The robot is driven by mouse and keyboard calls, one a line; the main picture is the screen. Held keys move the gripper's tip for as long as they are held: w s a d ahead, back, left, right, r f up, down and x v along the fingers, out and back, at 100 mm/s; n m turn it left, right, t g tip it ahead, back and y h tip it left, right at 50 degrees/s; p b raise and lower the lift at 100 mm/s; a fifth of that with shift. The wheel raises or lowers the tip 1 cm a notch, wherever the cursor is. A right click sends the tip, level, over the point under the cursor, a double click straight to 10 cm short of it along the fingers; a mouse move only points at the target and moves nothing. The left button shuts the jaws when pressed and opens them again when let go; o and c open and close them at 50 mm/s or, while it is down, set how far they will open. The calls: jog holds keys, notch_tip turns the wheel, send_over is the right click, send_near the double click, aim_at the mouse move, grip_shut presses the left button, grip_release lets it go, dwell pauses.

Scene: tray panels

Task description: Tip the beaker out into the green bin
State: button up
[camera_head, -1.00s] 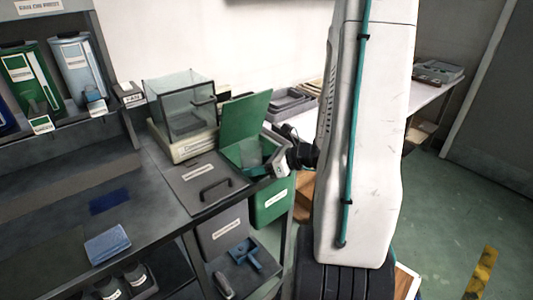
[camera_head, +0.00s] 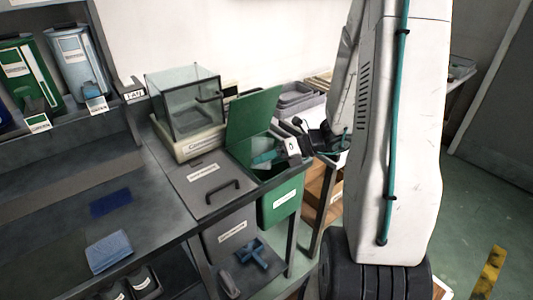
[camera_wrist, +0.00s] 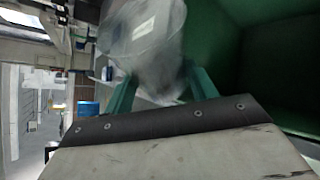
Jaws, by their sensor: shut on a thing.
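The clear beaker (camera_wrist: 148,38) shows blurred in the wrist view, between the two teal fingers of my gripper (camera_wrist: 163,88), which is shut on it. Whether anything is in the beaker cannot be made out. The green bin (camera_head: 281,201) stands past the end of the bench with its green lid (camera_head: 252,117) raised. Its dark green inside (camera_wrist: 262,50) fills the right of the wrist view. In the head view my gripper (camera_head: 264,158) is at the bin's mouth, in front of the lid. The beaker is hard to pick out there, and its exact tilt is unclear.
A grey lidded bin (camera_head: 212,182) with a handle adjoins the green bin on the left. A glass-sided balance (camera_head: 184,104) stands behind it. A blue folded cloth (camera_head: 108,250) lies on the bench. Grey trays (camera_head: 297,97) sit behind the bin.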

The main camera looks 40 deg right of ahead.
jog(key=shift+d+f, duration=0.1)
jog(key=shift+r+m+g+y, duration=0.3)
jog(key=shift+r+m+y, duration=0.2)
jog(key=shift+r+m, duration=0.15)
jog(key=shift+f+m+y, duration=0.25)
jog(key=shift+m+y, duration=0.05)
jog(key=shift+m, duration=0.15)
jog(key=shift+w+f+m+g+y, duration=0.1)
jog(key=shift+f+m+g+y, duration=0.15)
jog(key=shift+m+g+y, duration=0.35)
jog(key=shift+w+d+r+m, duration=0.35)
jog(key=shift+r+m, duration=0.05)
jog(key=shift+m, duration=0.1)
jog(key=shift+w+d+r+y, duration=0.1)
jog(key=shift+w+d+y, duration=0.1)
jog(key=shift+y, duration=0.1)
jog(key=shift+s+a+m, duration=0.1)
jog(key=shift+s+m, duration=0.05)
jog(key=shift+m, duration=0.15)
jog(key=shift+f+m+g+y, duration=0.3)
jog(key=shift+m+y, duration=0.1)
jog(key=shift+m, duration=0.1)
